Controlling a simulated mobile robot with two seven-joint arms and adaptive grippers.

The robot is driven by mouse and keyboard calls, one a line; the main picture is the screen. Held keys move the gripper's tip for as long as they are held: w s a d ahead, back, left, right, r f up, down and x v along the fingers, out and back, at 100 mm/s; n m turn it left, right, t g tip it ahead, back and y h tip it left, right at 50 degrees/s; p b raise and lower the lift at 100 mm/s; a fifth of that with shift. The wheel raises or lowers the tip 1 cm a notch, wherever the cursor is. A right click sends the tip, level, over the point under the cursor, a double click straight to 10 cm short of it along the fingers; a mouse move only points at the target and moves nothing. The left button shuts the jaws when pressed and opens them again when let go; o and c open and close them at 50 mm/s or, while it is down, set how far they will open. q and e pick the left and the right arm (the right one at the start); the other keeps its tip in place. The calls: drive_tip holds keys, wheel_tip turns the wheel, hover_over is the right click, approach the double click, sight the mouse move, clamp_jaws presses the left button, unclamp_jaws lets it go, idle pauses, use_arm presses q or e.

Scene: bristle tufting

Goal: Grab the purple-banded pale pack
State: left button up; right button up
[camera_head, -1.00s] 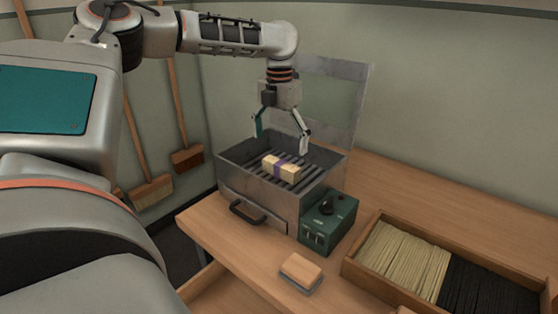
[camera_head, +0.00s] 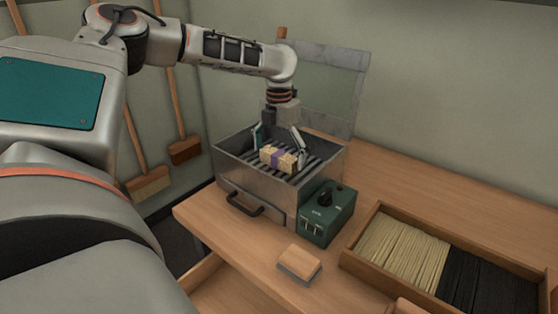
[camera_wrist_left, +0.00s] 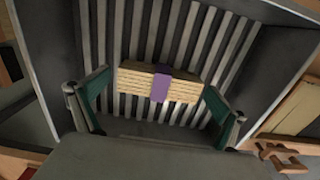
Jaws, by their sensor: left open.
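The pale pack with a purple band (camera_head: 284,160) lies on the slatted rack inside the open metal box (camera_head: 232,175). In the left wrist view the pack (camera_wrist_left: 140,80) lies crosswise over the slats, its purple band (camera_wrist_left: 161,86) near its middle. My left gripper (camera_head: 278,148) is open and has its fingers down inside the box at the pack. In the left wrist view its green-padded fingers (camera_wrist_left: 155,108) stand wide apart, one toward each end of the pack, with gaps showing. My right gripper is not in view.
A green control box (camera_head: 327,213) with a knob stands against the metal box's right side. A sanding-block-like piece (camera_head: 299,262) lies on the wooden bench (camera_head: 240,248). A wooden tray (camera_head: 373,272) holds pale and black bristles. The raised lid (camera_head: 345,95) stands behind the gripper.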

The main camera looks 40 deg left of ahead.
use_arm(q)
drive_tip(key=c, duration=1.2)
drive_tip(key=shift+r, duration=0.15)
